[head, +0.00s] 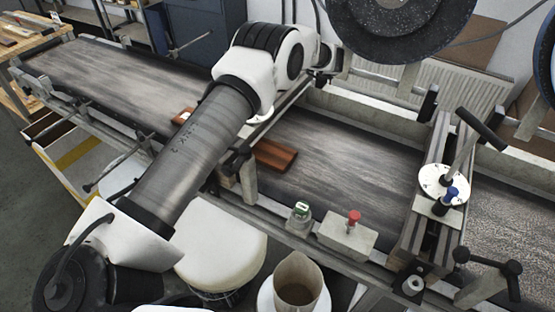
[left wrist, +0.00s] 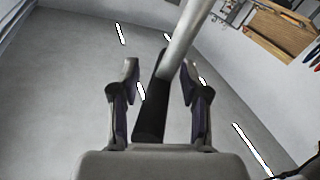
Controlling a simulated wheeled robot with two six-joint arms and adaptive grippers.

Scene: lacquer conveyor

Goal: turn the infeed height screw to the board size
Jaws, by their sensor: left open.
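The height screw stands on a cross beam over the belt at the right of the head view. It has a tilted grey stem, a black crossbar handle (head: 482,128) and a round white dial (head: 441,184) at its foot. A reddish-brown board (head: 275,154) lies on the belt, partly hidden by my left arm. My left gripper (left wrist: 160,80) shows open in the left wrist view. A black bar and a grey rod appear between and beyond its fingers; I cannot tell what they are or how near. I cannot make out its fingers in the head view. My right gripper does not show.
The grey conveyor belt (head: 345,165) runs across the view. A blue knob (head: 452,193) sits beside the dial. A large dark wheel (head: 400,30) hangs above. A beige cup (head: 298,280) stands in front.

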